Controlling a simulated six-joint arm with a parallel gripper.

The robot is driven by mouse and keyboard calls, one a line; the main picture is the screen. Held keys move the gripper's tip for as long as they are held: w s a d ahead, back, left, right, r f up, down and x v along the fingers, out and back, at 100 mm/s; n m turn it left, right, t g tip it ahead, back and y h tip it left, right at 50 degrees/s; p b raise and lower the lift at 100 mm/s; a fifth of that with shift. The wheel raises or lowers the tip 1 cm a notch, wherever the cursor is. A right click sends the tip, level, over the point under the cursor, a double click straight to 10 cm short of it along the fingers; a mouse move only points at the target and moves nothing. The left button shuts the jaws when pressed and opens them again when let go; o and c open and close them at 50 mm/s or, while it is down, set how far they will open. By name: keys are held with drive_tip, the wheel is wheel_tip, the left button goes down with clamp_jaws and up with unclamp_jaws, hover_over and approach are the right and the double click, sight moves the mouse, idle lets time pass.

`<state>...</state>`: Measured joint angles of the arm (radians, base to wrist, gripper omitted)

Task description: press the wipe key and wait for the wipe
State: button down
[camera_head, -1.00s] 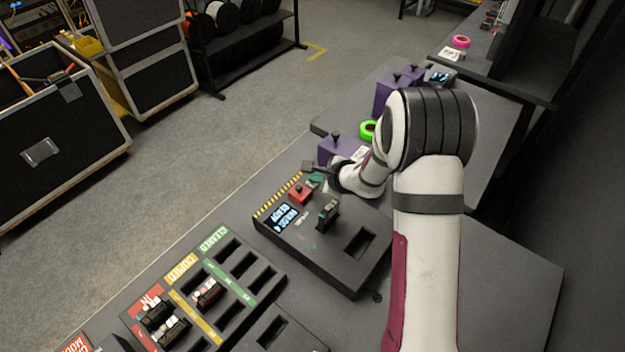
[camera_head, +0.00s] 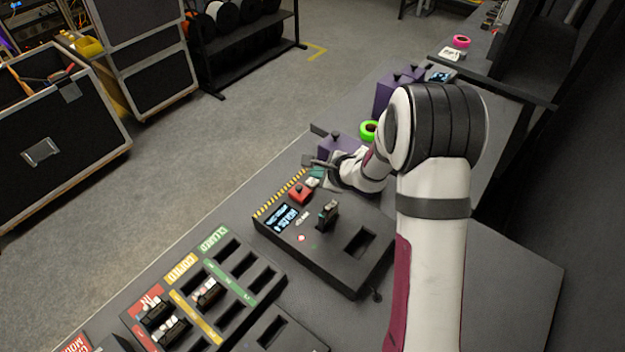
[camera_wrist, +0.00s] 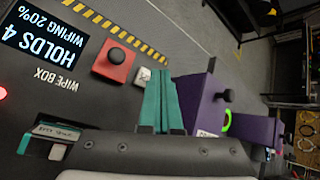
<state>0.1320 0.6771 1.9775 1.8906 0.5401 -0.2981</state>
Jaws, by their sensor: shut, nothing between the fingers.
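The wipe box (camera_head: 335,262) is a dark box on the bench with a yellow-black striped edge. Its display (camera_wrist: 48,40) reads "HOLDS 4" and "WIPING 20%". A red block with a black button (camera_wrist: 115,60) stands near the striped edge; it also shows in the head view (camera_head: 299,193). A small white marked key (camera_wrist: 144,74) lies beside it. A red lamp is lit on the box (camera_head: 301,238). A cartridge (camera_head: 328,213) stands in a slot of the box. My gripper (camera_wrist: 162,78) is shut and empty, with teal fingers beside the white key; contact cannot be told.
A labelled rack (camera_head: 235,300) with several slots and black cartridges stands left of the box. Purple blocks (camera_head: 338,143) and a green tape roll (camera_head: 368,130) are beyond my gripper.

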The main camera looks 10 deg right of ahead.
sight(316, 184)
drive_tip(key=shift+r, duration=2.5)
drive_tip(key=shift+r, duration=0.1)
drive_tip(key=s+a+r+n+g+y, duration=0.2)
drive_tip(key=s+a+r+n, duration=0.25)
drive_tip(key=s, duration=0.25)
drive_tip(key=s+a+r+n+g+y, duration=0.1)
drive_tip(key=s+a+r+n, duration=0.3)
drive_tip(key=s+r, duration=0.15)
drive_tip(key=s+d+f+n+g+h, duration=0.1)
drive_tip(key=s+d+n+g+h, duration=0.1)
drive_tip(key=s, duration=1.1)
drive_tip(key=s+d+f+n+g+h, duration=0.1)
drive_tip(key=s+d+n+g+h, duration=0.2)
drive_tip(key=s, duration=0.9)
drive_tip(key=shift+s+d+n, duration=0.35)
drive_tip(key=shift+d+n, duration=0.9)
